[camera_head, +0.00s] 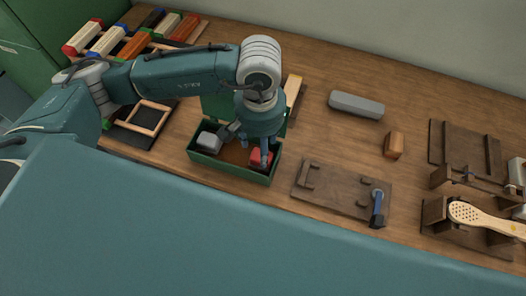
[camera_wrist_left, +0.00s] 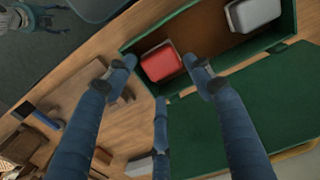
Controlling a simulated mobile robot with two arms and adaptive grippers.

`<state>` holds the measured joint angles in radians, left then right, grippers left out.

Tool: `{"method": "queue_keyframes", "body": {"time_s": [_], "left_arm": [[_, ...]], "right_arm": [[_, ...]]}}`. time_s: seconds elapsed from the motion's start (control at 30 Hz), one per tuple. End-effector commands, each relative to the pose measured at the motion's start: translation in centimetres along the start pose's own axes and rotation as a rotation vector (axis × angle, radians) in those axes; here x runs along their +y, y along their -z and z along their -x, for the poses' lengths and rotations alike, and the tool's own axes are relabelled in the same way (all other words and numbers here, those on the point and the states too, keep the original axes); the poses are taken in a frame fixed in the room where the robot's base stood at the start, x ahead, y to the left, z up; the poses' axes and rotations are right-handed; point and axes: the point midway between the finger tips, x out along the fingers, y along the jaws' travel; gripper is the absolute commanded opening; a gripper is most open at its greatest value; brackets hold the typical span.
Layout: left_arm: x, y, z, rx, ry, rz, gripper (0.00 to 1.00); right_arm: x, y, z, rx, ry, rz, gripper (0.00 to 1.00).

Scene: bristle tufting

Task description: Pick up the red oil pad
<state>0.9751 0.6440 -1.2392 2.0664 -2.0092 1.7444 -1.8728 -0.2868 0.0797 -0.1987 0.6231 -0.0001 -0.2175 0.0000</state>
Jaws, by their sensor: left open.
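The red oil pad (camera_head: 260,157) lies inside a green box (camera_head: 229,173), at its right end. It also shows in the left wrist view (camera_wrist_left: 161,62), against the box's inner wall. My left gripper (camera_head: 254,150) is above the box, pointing down. In the left wrist view its fingers (camera_wrist_left: 164,80) are open, spread to either side of the red pad with nothing between them. A third finger shows lower in that view. I cannot tell whether any finger touches the pad. My right gripper is not in view.
A grey pad (camera_head: 209,141) sits in the same box, to the left. The box's green lid (camera_head: 216,107) stands open behind. A wooden fixture (camera_head: 340,192) with a blue-handled clamp lies to the right, and a perforated brush (camera_head: 478,217) farther right. The table's back middle is fairly clear.

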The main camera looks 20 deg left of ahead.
Motion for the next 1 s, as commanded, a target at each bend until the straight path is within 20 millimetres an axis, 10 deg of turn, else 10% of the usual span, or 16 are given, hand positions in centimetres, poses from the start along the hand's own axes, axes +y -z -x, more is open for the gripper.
{"method": "queue_keyframes", "body": {"time_s": [0.2,0.6,0.87,1.0], "left_arm": [[0.0,0.1,-2.3,0.000,-0.002,0.002,0.53],[0.1,0.3,-7.1,-0.002,-0.002,0.002,0.53],[0.1,0.3,-7.7,0.000,-0.002,0.001,0.53],[0.1,0.3,-7.7,0.000,-0.003,0.001,0.31]], "right_arm": [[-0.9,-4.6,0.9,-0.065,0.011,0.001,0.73],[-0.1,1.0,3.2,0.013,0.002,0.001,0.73],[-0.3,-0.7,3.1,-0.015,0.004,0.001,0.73],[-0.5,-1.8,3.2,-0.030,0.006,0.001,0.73]]}}
